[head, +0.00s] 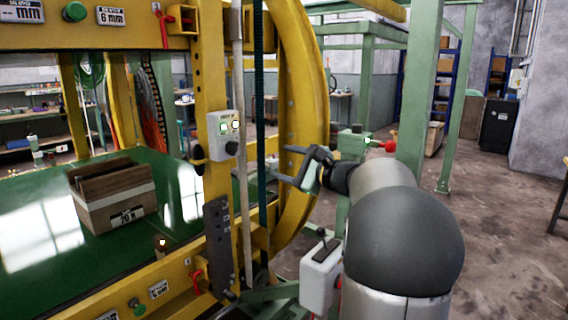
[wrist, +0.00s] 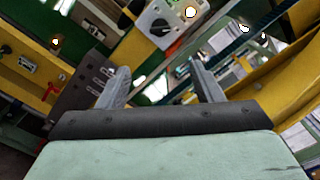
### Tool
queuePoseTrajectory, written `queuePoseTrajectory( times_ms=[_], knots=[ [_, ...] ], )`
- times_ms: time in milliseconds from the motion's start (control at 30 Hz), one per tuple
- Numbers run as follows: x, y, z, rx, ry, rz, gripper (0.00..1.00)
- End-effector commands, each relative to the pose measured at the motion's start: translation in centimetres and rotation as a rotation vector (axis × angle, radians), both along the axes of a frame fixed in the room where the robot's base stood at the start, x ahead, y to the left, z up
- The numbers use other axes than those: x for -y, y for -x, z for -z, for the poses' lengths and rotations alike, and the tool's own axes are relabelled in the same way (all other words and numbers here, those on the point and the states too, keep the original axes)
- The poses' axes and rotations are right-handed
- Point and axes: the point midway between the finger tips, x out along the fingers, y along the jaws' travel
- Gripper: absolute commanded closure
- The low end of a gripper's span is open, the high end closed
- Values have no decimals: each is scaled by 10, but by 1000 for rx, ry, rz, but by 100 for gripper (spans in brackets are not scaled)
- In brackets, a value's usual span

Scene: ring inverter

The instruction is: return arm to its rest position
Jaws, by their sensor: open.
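My gripper (head: 290,165) is in the middle of the head view, at the end of my arm, which reaches in from the lower right. It points left toward the yellow ring machine (head: 309,80). In the wrist view my gripper (wrist: 160,78) shows two grey fingers spread apart with nothing between them. Beyond the fingers is a grey control box (head: 226,135) with lit buttons and a dark knob; it also shows at the top of the wrist view (wrist: 165,22). I cannot tell the exact gap between the fingertips and the machine.
A wooden box (head: 114,195) with a label stands on the green table (head: 40,250) inside the yellow frame. A green post (head: 416,90) and a red knob (head: 389,146) are close behind my arm. A grey switch box (head: 320,277) is beside it. Open floor (head: 490,220) lies right.

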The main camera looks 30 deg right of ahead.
Motion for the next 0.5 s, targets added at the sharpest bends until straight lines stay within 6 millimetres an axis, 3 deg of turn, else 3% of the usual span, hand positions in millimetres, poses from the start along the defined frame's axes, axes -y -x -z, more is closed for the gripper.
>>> queuePoseTrajectory(
  times_ms=[333,433,500],
  knots=[
    [-3,-1,0,-4,5,-5,40],
    [-24,-1,5,-38,42,-42,40],
    [-54,1,15,-91,102,-100,40]
  ],
)
